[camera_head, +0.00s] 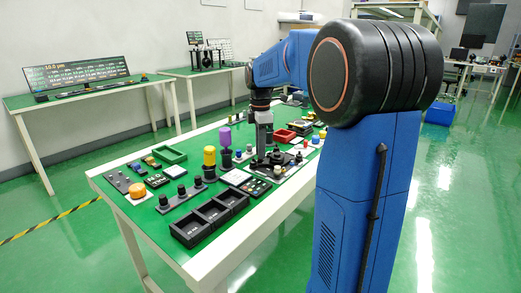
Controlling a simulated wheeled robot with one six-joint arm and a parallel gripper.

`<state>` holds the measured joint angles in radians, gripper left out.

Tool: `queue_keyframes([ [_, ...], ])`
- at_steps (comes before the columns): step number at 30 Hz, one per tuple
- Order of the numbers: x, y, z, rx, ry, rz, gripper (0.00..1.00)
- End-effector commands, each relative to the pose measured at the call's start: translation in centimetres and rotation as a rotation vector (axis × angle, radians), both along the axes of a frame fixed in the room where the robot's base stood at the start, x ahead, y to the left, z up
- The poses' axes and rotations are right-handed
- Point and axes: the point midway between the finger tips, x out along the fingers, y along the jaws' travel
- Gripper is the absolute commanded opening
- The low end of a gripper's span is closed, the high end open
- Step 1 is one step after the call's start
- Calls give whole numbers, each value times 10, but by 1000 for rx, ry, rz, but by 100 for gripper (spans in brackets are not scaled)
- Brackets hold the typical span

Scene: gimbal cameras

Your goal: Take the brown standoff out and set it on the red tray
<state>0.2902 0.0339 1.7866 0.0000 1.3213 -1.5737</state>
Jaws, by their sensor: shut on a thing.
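My gripper (264,155) points straight down over a grey board (289,171) of small parts on the green-topped table. It is shut on a small part low at the board, too small and too covered by the fingers to make out its colour. I cannot pick out the brown standoff for certain. The red tray (284,135) lies just behind and to the right of my gripper, partly hidden by it.
A black three-compartment bin (211,213) stands at the table's front edge. Dark knobs on a grey strip (181,197), a yellow-topped post (209,158), a purple-topped post (225,138) and a green tray (170,154) stand left of my gripper.

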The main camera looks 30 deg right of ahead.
Motion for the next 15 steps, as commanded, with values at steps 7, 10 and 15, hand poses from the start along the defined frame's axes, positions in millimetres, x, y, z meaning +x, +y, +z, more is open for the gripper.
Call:
queue_keyframes([
  [7, 0, 0, 0, 0, 0, 249, 0],
  [10, 0, 0, 1, 0, 0, 350, 0],
  [15, 0, 0, 1, 0, 0, 522, 0],
])
